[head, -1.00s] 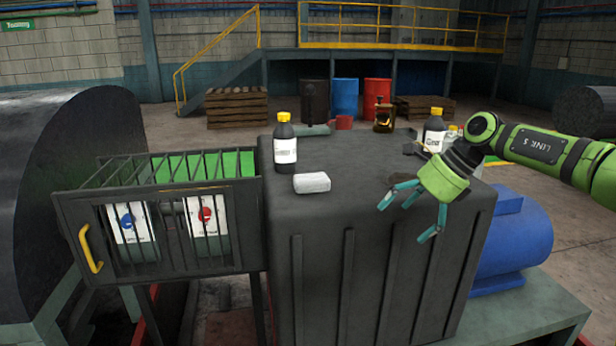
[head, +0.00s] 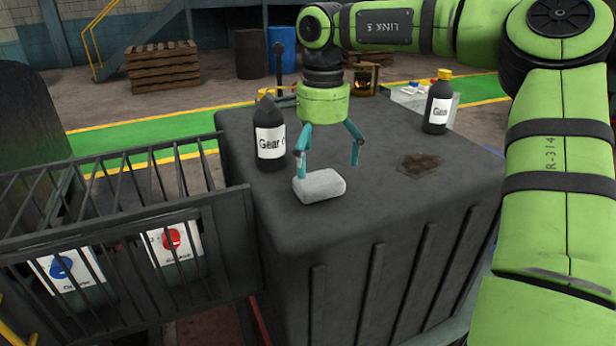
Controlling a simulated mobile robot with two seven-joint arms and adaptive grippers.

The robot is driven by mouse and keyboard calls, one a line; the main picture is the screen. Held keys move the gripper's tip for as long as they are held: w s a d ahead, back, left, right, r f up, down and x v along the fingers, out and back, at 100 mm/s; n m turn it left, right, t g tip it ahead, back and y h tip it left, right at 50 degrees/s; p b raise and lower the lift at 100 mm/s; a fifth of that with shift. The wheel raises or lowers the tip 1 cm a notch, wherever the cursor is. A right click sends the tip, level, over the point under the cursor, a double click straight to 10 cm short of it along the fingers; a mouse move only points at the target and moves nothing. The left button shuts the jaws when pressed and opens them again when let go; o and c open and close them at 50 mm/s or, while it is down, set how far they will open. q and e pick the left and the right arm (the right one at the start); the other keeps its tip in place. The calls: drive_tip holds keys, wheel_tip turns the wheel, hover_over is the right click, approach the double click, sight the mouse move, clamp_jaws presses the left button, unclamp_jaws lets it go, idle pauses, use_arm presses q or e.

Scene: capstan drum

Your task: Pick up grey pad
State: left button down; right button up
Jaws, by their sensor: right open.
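The grey pad (head: 320,187) is a light grey rounded block lying on top of the dark box-shaped housing (head: 330,228), near its front left edge. My right gripper (head: 328,168) points down over the pad with its teal fingers spread apart. One finger is by the pad's left part and the other is just past its right end. I cannot tell whether the fingertips touch it. The gripper holds nothing. My left gripper is not in view.
A dark gear oil bottle (head: 270,140) stands just behind and left of the pad, close to the gripper. Another bottle (head: 438,103) stands farther back right. A brown stain (head: 419,163) lies on the top. A barred cage (head: 130,250) adjoins the left side.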

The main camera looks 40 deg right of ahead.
sight(322, 182)
drive_tip(key=f+p, duration=0.1)
drive_tip(key=s+f+p, duration=0.1)
drive_tip(key=f, duration=0.1)
drive_tip(key=shift+w+f+p, duration=0.2)
drive_tip(key=shift+f, duration=0.4)
drive_tip(key=shift+w+f+p, duration=0.2)
drive_tip(key=shift+f, duration=0.5)
drive_tip(key=shift+s, duration=0.1)
drive_tip(key=c, duration=0.7)
drive_tip(key=shift+c, duration=1.4)
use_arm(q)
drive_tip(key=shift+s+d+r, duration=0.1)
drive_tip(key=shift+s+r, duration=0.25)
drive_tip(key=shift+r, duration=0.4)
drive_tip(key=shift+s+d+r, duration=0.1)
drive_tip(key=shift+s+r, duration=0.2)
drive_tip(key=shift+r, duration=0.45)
